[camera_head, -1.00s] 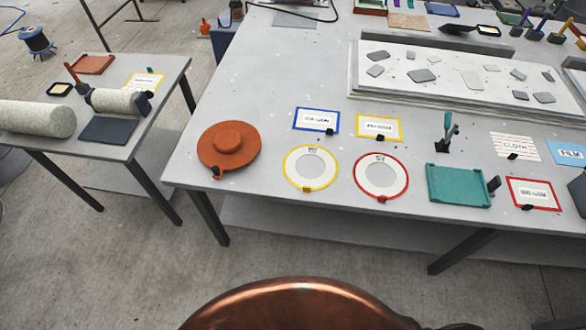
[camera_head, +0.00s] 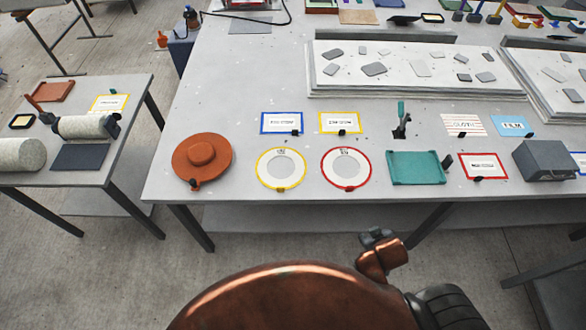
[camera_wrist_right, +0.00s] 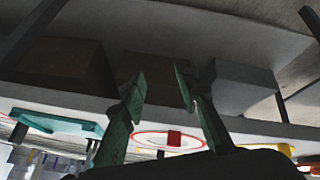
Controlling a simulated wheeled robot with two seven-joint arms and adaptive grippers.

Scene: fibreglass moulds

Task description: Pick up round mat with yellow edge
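The round mat with yellow edge (camera_head: 262,170) lies flat near the front edge of the main table, with a pale face and a grey centre disc. A similar round mat with a red edge (camera_head: 328,172) lies just right of it. My right gripper (camera_head: 378,238) is low in front of the table, right of both mats and apart from them. In the right wrist view its two teal fingers (camera_wrist_right: 163,88) are spread with nothing between them. The red-edged mat (camera_wrist_right: 146,139) shows beyond them, and a yellow edge shows at the right. My left gripper is not in view.
An orange-brown round lidded piece (camera_head: 203,172) sits left of the yellow-edged mat. A teal tray (camera_head: 416,177) lies right of the red-edged one. Blue- and yellow-framed labels (camera_head: 282,122) lie behind. The table's front edge lies between my gripper and the mats.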

